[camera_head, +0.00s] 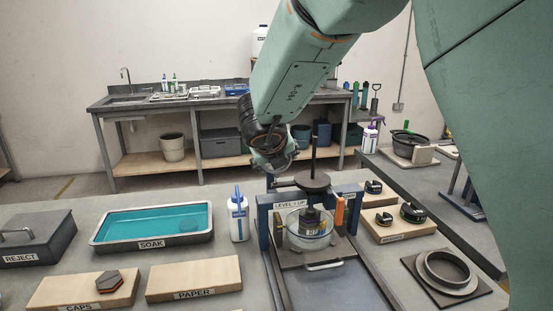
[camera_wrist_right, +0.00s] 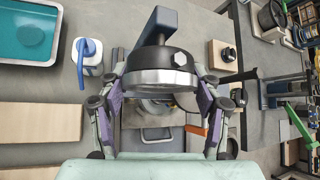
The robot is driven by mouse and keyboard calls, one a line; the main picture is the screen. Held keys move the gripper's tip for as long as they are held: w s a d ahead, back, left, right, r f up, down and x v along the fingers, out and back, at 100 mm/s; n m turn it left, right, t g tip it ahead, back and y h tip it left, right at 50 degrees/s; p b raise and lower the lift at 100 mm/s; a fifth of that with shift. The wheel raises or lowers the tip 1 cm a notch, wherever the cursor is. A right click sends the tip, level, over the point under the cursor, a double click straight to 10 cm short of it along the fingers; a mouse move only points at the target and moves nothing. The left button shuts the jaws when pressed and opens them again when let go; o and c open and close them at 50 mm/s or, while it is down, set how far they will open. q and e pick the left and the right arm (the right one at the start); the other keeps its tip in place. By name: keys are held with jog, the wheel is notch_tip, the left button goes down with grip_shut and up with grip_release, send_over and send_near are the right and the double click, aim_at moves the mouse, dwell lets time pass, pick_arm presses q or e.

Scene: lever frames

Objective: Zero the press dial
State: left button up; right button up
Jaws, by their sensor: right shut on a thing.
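My right gripper (camera_head: 274,160) is just behind and left of the plate. In the right wrist view, my right gripper (camera_wrist_right: 160,98) is shut on a round black part with a silver rim (camera_wrist_right: 165,78), seemingly the dial. A blue block joins its top. I cannot make out its face or reading. My left gripper is not in view.
A white bottle (camera_head: 238,220) and a teal soak tray (camera_head: 150,243) stand left of the press. An orange handle (camera_head: 339,210) stands at its right. Paper and caps boards lie front left.

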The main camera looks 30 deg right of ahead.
jog(key=o, duration=1.2)
jog(key=shift+c, duration=0.2)
jog(key=v, duration=0.7)
jog(key=shift+s+a+r, duration=0.15)
jog(key=shift+s, duration=0.05)
jog(key=x, duration=0.7)
jog(key=shift+w+d+f, duration=0.2)
jog(key=shift+w+f, duration=0.05)
jog(key=shift+y, duration=0.3)
jog(key=shift+r, duration=0.1)
